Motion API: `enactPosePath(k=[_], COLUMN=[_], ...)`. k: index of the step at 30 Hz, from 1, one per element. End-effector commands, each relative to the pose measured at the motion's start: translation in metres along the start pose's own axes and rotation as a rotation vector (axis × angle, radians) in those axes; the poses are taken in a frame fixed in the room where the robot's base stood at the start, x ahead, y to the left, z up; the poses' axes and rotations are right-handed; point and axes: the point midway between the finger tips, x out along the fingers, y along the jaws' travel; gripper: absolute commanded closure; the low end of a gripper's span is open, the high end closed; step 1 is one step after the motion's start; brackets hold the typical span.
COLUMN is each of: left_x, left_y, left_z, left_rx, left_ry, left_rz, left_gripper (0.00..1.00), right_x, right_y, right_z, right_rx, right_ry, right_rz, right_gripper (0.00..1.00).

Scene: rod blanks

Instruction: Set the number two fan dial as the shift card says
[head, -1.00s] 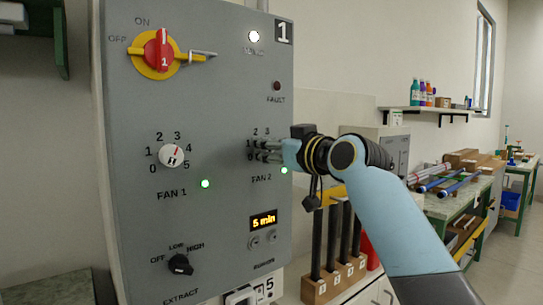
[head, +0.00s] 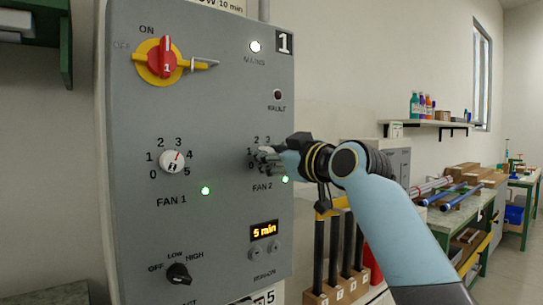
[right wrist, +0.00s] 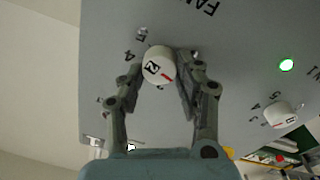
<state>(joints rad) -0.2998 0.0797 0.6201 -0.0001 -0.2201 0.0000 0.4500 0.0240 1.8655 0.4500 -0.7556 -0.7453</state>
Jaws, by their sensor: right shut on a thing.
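The fan 2 dial (right wrist: 158,66) is a round white knob with a red line and a number 2 on its face, on the grey panel (head: 215,100). In the right wrist view its red line slants toward the lower right of the picture. My right gripper (right wrist: 163,62) is shut on this dial, one finger on each side. In the head view the gripper (head: 268,157) hides most of the dial and part of its number scale. The number its line points at cannot be told. No shift card can be made out for certain. My left gripper is out of view.
The fan 1 dial (head: 171,161) is left on the same panel, its line between 3 and 4.

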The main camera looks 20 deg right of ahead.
Motion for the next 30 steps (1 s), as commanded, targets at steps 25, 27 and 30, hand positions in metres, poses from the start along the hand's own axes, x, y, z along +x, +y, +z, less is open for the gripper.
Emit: enactPosePath(k=[25,27,30], left_x=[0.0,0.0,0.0], left_y=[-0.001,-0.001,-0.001], left_z=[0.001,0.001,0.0], left_rx=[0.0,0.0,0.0], left_ry=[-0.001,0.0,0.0], left_rz=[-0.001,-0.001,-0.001], left_gripper=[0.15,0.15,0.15], right_x=[-0.047,-0.063,-0.085], right_y=[0.0,-0.001,-0.001], right_z=[0.003,0.002,0.003], right_rx=[-0.003,-0.003,-0.004], right_ry=[-0.005,-0.004,-0.006], right_rz=[-0.001,-0.002,-0.002], right_gripper=[0.43,0.43,0.43])
